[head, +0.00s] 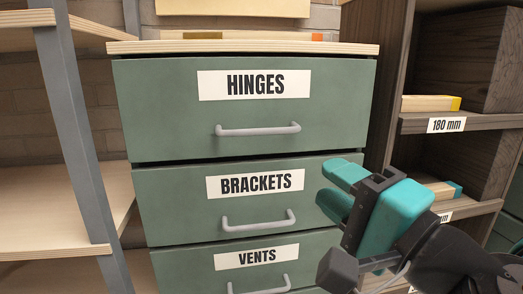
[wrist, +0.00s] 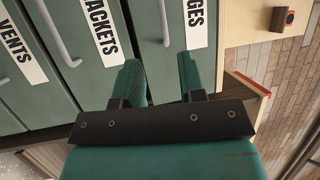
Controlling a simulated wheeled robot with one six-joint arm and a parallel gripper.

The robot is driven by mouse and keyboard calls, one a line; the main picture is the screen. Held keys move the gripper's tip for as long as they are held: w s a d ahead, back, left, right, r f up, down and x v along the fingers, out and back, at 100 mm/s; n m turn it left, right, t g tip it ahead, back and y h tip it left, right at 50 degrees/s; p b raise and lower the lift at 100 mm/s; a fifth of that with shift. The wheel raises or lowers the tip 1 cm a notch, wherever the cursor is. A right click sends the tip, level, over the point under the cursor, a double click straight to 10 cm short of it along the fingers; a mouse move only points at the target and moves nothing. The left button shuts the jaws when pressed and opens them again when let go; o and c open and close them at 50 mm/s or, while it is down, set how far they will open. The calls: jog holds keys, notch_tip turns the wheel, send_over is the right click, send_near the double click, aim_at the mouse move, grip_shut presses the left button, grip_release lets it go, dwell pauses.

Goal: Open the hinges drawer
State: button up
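The hinges drawer (head: 240,105) is the top drawer of a green cabinet, and its front is closed. It has a white HINGES label (head: 254,85) and a grey bar handle (head: 258,130). In the wrist view the hinges drawer's handle (wrist: 164,24) runs upright, beyond the fingers. My gripper (head: 338,190) is in front of the right part of the brackets drawer, below and right of the hinges handle. In the wrist view my gripper (wrist: 160,80) has its two teal fingers apart, with nothing between them.
The brackets drawer (head: 180,205) and vents drawer (head: 190,268) are closed below, each with its own handle. Wooden shelves with a 180 mm label (head: 446,125) stand close on the right. A grey shelf post (head: 75,120) stands at left. The cabinet top (head: 150,47) overhangs slightly.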

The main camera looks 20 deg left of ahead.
aim_at(263, 133)
jog(key=p+x, duration=1.5)
jog(key=shift+a+r, duration=0.15)
jog(key=shift+r, duration=0.2)
jog(key=shift+w+a+f+p, duration=0.15)
jog(key=shift+w+a+p, duration=0.35)
jog(key=shift+a+p, duration=0.3)
jog(key=shift+d, duration=0.1)
grip_shut()
